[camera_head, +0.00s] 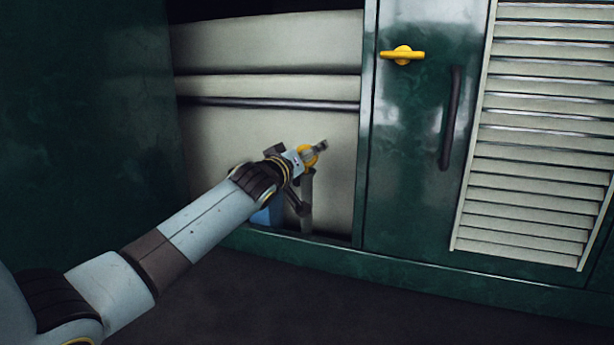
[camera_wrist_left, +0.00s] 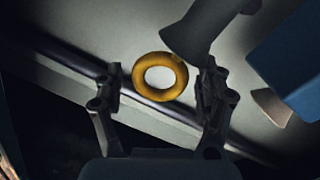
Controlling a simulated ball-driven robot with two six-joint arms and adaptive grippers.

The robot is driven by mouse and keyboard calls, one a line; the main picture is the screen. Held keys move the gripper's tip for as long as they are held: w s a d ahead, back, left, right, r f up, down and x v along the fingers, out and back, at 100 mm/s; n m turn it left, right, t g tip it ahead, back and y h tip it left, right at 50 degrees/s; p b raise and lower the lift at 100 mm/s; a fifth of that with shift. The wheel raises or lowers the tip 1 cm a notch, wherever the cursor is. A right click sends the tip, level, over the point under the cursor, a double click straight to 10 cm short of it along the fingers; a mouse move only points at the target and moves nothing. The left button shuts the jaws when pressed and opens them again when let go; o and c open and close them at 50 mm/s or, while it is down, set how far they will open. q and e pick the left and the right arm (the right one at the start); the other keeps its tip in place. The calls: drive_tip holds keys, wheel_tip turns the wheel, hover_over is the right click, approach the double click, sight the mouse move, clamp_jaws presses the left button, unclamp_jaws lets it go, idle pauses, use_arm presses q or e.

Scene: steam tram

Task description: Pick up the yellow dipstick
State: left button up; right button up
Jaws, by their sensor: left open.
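The yellow dipstick shows as a yellow ring handle (camera_head: 311,156) in the recess of the green cabinet; the gripper partly covers it. In the left wrist view the ring (camera_wrist_left: 160,58) is whole, and no rod shows below it. My left gripper (camera_head: 303,165) is at the ring in the head view. In the left wrist view its two open fingers (camera_wrist_left: 160,88) stand either side of the ring, with visible gaps and no clear contact. My right gripper is not in view.
A grey upright tube (camera_head: 307,205) and a blue block (camera_head: 268,213) stand low in the recess. A dark horizontal pipe (camera_head: 270,104) crosses its back panel. To the right is a green door with a yellow latch (camera_head: 402,55) and black handle (camera_head: 450,118).

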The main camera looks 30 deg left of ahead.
use_arm(q)
drive_tip(key=shift+c, duration=0.4)
clamp_jaws()
